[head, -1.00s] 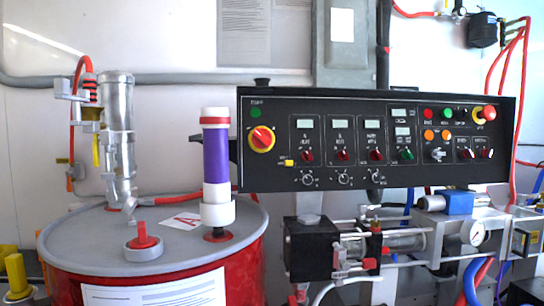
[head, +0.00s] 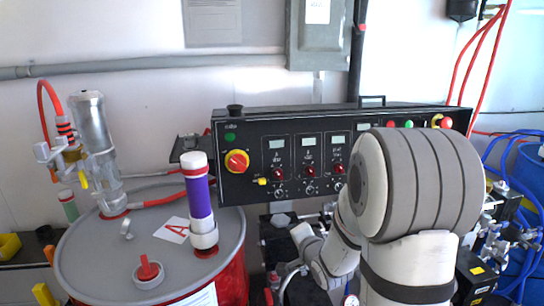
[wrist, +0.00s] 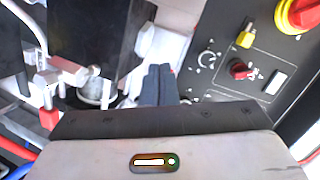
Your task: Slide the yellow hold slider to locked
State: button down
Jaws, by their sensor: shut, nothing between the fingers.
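The yellow hold slider (head: 262,181) is a small yellow knob on the black control panel (head: 248,138), below the red-and-yellow rotary switch (head: 236,162). In the wrist view the yellow slider (wrist: 245,39) is at the upper right, between the rotary switch and a red knob. My gripper (wrist: 162,70) is shut and empty in the middle of the wrist view. Its fingertips are to the left of the slider in the picture and apart from it. In the head view my arm covers the right part of the panel, and the gripper cannot be made out clearly.
A red drum (head: 233,270) with a grey lid and a purple-and-white cylinder (head: 197,200) stands left of the panel. Pump parts and a hose lie below it; a red-handled valve (wrist: 48,117) shows in the wrist view. The panel face around the slider is clear.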

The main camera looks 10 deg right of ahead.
aim_at(262, 181)
notch_tip(262, 181, up, 9)
jog(key=w+m+t+y+p, duration=0.1)
jog(key=m+t+y+p, duration=0.1)
jog(key=p, duration=0.3)
jog(key=shift+a+r+m+t+y+p, duration=0.2)
jog(key=shift+a+m+t+y+p, duration=0.1)
jog(key=shift+a+m+t+p, duration=0.15)
jog(key=shift+w, duration=0.1)
jog(key=p+x, duration=0.3)
jog(key=x, duration=0.6)
jog(key=shift+w+a, duration=0.15)
jog(key=shift+w, duration=0.25)
jog(key=shift+f, duration=0.1)
